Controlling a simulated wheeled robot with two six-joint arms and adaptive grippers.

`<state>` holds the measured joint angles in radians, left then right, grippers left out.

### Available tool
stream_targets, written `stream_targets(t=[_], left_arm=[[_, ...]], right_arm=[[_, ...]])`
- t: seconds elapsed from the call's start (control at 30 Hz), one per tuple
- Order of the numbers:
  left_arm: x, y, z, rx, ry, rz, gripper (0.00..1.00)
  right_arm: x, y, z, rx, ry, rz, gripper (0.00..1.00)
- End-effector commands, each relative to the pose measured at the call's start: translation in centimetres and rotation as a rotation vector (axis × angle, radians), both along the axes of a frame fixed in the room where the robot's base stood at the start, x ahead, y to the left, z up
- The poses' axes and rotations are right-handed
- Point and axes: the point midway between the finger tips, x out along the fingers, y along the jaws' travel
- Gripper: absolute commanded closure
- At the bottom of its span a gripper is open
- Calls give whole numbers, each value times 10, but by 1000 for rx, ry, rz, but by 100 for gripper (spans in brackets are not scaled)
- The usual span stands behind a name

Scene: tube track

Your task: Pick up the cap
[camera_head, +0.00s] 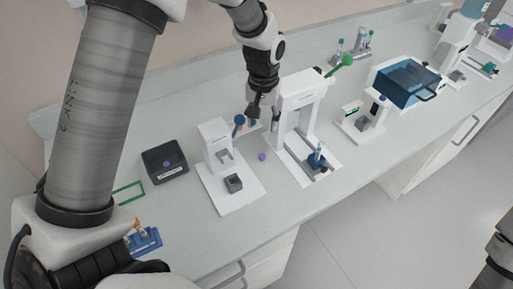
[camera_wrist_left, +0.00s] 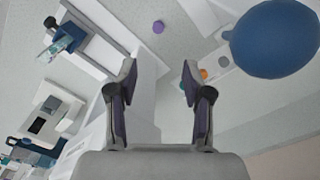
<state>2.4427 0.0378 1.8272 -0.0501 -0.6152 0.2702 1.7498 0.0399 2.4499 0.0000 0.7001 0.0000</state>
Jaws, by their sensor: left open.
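A small purple cap (camera_head: 262,157) lies on the counter between two white devices. It also shows in the left wrist view (camera_wrist_left: 158,27), beyond my fingertips and near the top edge. My left gripper (camera_head: 263,119) is above the counter behind the cap, beside the tall white device. In the left wrist view its two fingers (camera_wrist_left: 157,70) are spread apart with nothing between them. My right gripper is out of view; only part of that arm shows at the lower right.
A white device (camera_head: 217,155) with a blue ball handle (camera_head: 239,119) stands left of the gripper. The tall white device (camera_head: 299,100) is close on its right. A dark box (camera_head: 164,162) is further left. Counter around the cap is clear.

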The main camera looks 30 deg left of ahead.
Motion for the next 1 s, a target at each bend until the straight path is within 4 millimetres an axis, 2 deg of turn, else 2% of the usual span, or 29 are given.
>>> stream_targets(t=[0.23,0.47,0.7,0.93,0.97,1.0], left_arm=[[-2,0,-61,0,6,-1,50],[-1,0,-90,0,3,0,50],[-1,0,-129,0,3,0,50],[-1,0,-134,0,0,0,50],[-1,0,-133,0,0,0,60],[-1,0,-133,0,0,0,67]], right_arm=[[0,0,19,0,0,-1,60],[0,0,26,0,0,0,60],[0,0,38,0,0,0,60],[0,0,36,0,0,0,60],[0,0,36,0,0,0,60],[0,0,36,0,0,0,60]])
